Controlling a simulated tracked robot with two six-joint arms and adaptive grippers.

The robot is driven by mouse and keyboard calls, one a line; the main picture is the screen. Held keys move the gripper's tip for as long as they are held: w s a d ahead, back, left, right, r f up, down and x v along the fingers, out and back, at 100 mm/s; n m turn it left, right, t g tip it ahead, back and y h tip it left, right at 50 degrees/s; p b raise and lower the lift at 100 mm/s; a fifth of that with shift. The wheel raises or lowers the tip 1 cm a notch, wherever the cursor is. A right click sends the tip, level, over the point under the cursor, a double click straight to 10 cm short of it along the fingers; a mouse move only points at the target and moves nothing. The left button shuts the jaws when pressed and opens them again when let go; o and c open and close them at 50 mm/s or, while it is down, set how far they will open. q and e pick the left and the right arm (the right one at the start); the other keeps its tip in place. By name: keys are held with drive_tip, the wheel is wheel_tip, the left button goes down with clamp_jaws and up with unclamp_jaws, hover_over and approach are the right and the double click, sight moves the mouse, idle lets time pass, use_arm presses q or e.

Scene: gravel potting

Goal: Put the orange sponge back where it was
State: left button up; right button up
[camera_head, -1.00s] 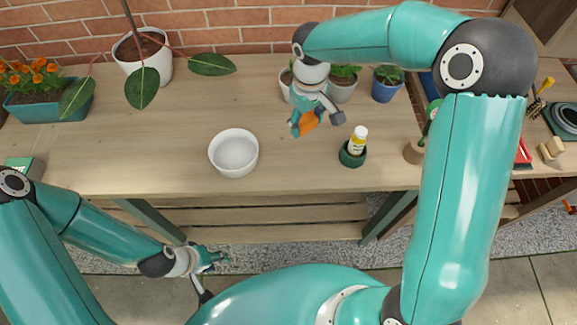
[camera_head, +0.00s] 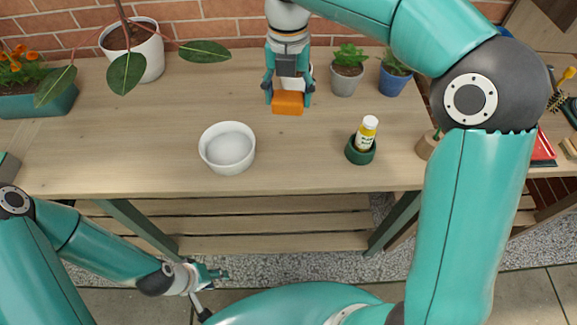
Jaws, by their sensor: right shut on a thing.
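The orange sponge (camera_head: 288,103) is held in my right gripper (camera_head: 288,97), above the back middle of the wooden table. The gripper's fingers are on both sides of the sponge, and its front face shows. I cannot tell whether the sponge touches the table. My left gripper (camera_head: 207,284) is low in front of the table, below its front edge and away from the sponge. Its fingers are small and partly hidden, so their opening is unclear.
A white bowl (camera_head: 228,147) and a yellow-labelled bottle (camera_head: 366,133) in a green holder (camera_head: 360,151) stand on the table (camera_head: 295,160). Small potted plants (camera_head: 346,78) stand right of the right gripper. A large white pot (camera_head: 143,58) is at back left. The table's middle is clear.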

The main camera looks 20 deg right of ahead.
sight(288, 160)
drive_tip(key=shift+a+n, duration=0.1)
drive_tip(key=shift+n, duration=0.4)
drive_tip(key=shift+s+f, duration=0.1)
drive_tip(key=shift+n, duration=0.3)
wheel_tip(288, 160, down, 20)
drive_tip(key=shift+r+b, duration=0.25)
drive_tip(key=shift+b, duration=0.55)
drive_tip(key=o, duration=1.2)
drive_tip(key=shift+f, duration=0.1)
wheel_tip(288, 160, up, 12)
drive_tip(key=shift+p, duration=0.3)
